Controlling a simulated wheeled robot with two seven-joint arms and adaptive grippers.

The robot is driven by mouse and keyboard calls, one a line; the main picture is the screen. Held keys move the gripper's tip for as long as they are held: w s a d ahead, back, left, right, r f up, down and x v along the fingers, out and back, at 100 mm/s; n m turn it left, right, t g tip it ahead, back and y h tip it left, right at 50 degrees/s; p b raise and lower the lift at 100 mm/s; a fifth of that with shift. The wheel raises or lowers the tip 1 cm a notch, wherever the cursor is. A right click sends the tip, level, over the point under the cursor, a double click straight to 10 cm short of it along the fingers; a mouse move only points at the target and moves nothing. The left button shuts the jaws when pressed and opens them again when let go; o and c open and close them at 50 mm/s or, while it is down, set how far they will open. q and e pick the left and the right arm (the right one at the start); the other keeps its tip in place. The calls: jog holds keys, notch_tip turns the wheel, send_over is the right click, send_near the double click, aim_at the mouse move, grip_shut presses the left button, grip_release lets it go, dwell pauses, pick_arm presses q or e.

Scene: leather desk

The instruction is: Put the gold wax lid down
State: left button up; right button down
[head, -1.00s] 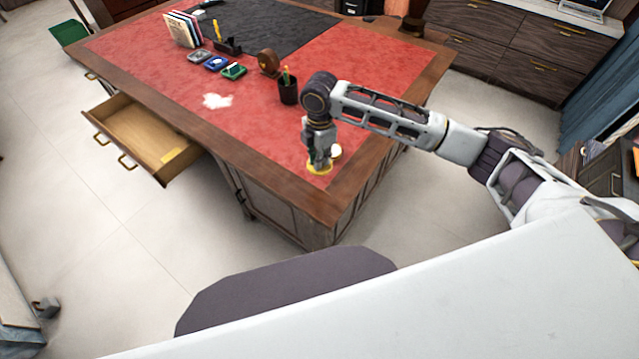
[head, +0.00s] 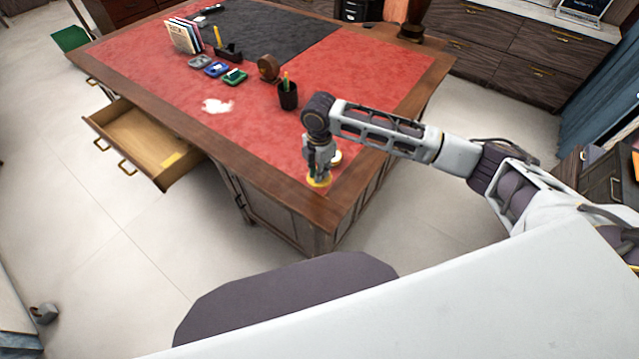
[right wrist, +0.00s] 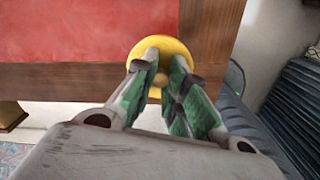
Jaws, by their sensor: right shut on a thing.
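The gold wax lid (head: 319,182) is a round yellow-gold disc. My right gripper (head: 319,172) points down from above and is shut on it. In the right wrist view the lid (right wrist: 178,50) shows just past the fingertips (right wrist: 162,68), which close on the small knob at its middle. The lid overlaps the wooden border of the desk near the red leather's corner. I cannot tell whether it touches the desk. A small whitish round thing with a gold tint (head: 335,157) stands just right of the gripper, partly hidden. My left gripper is not in view.
The desk (head: 225,142) has red leather and a wooden edge. A dark pen cup (head: 288,97), a brown round object (head: 268,68) and coloured small trays (head: 217,70) stand farther back. A white patch (head: 217,106) lies left. An open drawer (head: 135,137) juts out. Leather left of the gripper is clear.

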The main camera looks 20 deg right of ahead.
aim_at(320, 189)
jog(key=shift+f, duration=1.3)
jog(key=shift+f, duration=1.9)
jog(key=shift+f, duration=0.1)
jog(key=c, duration=1.5)
grip_release()
jog(key=shift+o, duration=0.2)
jog(key=shift+r, duration=6.15)
jog(key=shift+a+f, duration=0.1)
